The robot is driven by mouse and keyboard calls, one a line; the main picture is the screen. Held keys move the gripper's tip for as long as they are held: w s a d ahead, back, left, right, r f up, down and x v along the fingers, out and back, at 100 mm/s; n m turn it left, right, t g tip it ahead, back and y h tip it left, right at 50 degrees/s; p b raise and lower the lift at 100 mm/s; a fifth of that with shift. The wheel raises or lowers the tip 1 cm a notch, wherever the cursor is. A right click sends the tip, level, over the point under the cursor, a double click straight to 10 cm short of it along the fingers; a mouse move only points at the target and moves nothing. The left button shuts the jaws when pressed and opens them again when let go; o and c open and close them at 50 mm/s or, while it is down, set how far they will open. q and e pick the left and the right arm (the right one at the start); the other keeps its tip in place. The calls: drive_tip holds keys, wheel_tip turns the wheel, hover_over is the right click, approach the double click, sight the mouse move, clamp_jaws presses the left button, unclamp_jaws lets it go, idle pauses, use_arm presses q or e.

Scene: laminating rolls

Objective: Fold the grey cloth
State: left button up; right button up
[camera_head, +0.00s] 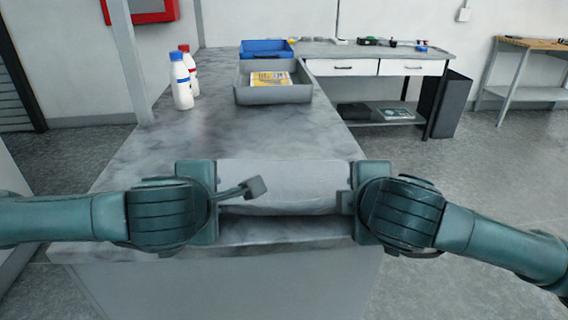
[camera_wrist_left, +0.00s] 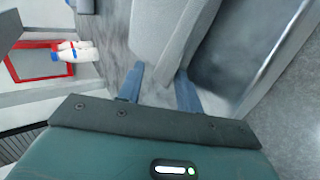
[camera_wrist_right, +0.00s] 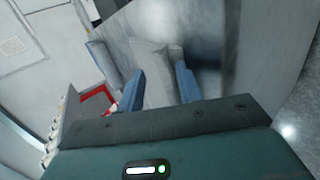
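The light grey cloth (camera_head: 280,183) lies near the front edge of the grey table, between my two grippers. Its near edge is thick and rounded, with a dark shadow below it. My left gripper (camera_head: 250,192) is at the cloth's left end. My right gripper (camera_head: 346,200) is at the right end. In the right wrist view its fingers (camera_wrist_right: 158,82) are apart, and the cloth (camera_wrist_right: 152,58) reaches between them. I cannot tell whether the fingers touch it.
A grey tray (camera_head: 272,95) holding a yellow-and-white packet (camera_head: 270,78) stands farther back on the table (camera_head: 200,140). A blue bin (camera_head: 265,48) is behind it. Two white bottles, one blue-capped (camera_head: 181,85) and one red-capped (camera_head: 190,65), stand at the left. The middle of the table is clear.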

use_arm(q)
drive_tip(key=shift+o, duration=0.3)
drive_tip(key=shift+s+r, duration=0.1)
drive_tip(key=shift+r, duration=0.2)
use_arm(e)
drive_tip(key=shift+o, duration=0.3)
drive_tip(key=shift+s+r, duration=0.15)
drive_tip(key=shift+r, duration=0.1)
use_arm(q)
drive_tip(key=s+r, duration=0.6)
drive_tip(key=r, duration=0.2)
drive_tip(key=shift+r, duration=0.2)
use_arm(e)
drive_tip(key=s+r, duration=0.5)
drive_tip(key=r, duration=0.3)
drive_tip(key=shift+s+r, duration=0.2)
drive_tip(key=shift+s, duration=0.2)
